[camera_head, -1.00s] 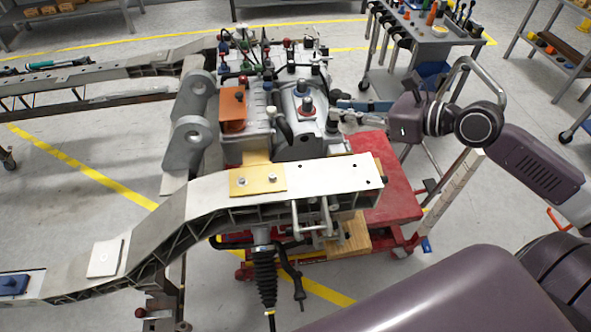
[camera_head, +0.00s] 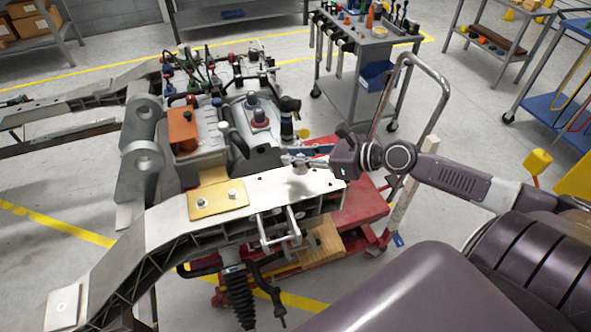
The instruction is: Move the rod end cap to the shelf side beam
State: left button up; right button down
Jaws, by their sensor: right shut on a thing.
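I cannot tell whether the part touches the beam. My left gripper is not in view.
A tan plate with bolts (camera_head: 218,199) lies on the beam. Left of the gripper stand an orange box (camera_head: 183,130) and grey machine parts. A red lift (camera_head: 362,205) is underneath. A tool cart (camera_head: 368,60) stands behind.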

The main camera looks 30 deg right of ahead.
jog(key=shift+f+b, duration=0.5)
jog(key=shift+f, duration=1.65)
jog(key=shift+f, duration=0.1)
jog(key=c, duration=1.8)
grip_release()
jog(key=v, duration=1.2)
jog(key=shift+s, duration=0.1)
